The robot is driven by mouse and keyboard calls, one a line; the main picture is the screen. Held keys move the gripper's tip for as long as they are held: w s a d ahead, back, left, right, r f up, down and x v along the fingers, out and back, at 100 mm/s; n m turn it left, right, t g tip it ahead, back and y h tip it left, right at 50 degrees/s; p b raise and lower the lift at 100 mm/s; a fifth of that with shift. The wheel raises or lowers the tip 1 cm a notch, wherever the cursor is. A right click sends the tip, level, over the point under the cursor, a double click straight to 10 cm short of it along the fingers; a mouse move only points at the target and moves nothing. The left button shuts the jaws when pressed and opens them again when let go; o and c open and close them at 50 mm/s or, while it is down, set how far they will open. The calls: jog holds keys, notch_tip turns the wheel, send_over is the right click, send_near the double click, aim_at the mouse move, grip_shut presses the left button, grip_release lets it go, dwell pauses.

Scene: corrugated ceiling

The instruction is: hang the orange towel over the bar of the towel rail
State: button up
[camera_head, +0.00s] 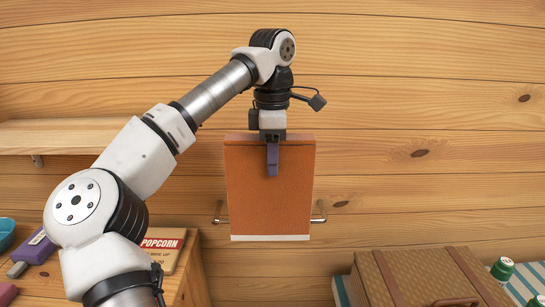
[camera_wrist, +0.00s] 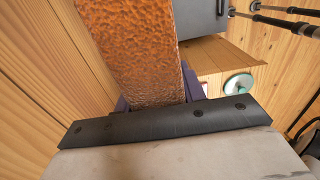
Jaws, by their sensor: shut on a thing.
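The orange towel (camera_head: 268,192) hangs down flat from my gripper (camera_head: 272,160), with a white band along its lower edge. My gripper points down and its fingers are shut on the towel's top edge. In the wrist view the towel (camera_wrist: 135,45) runs up from between the dark fingers (camera_wrist: 160,103). The towel rail (camera_head: 319,212) is on the wooden wall; only its two ends show beside the towel. The towel covers the middle of the bar. Its lower edge reaches a little below the bar's height. I cannot tell whether the towel touches the bar.
A wooden shelf (camera_head: 75,137) is on the wall at left. A brown wicker case (camera_head: 425,280) and green-capped cans (camera_head: 502,268) are at lower right. The wall right of the towel is clear.

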jog(key=shift+w+p, duration=2.15)
jog(key=shift+w, duration=2.15)
jog(key=shift+f, duration=6.95)
jog(key=shift+f+b, duration=3.15)
jog(key=shift+f, duration=2.5)
jog(key=o, duration=1.4)
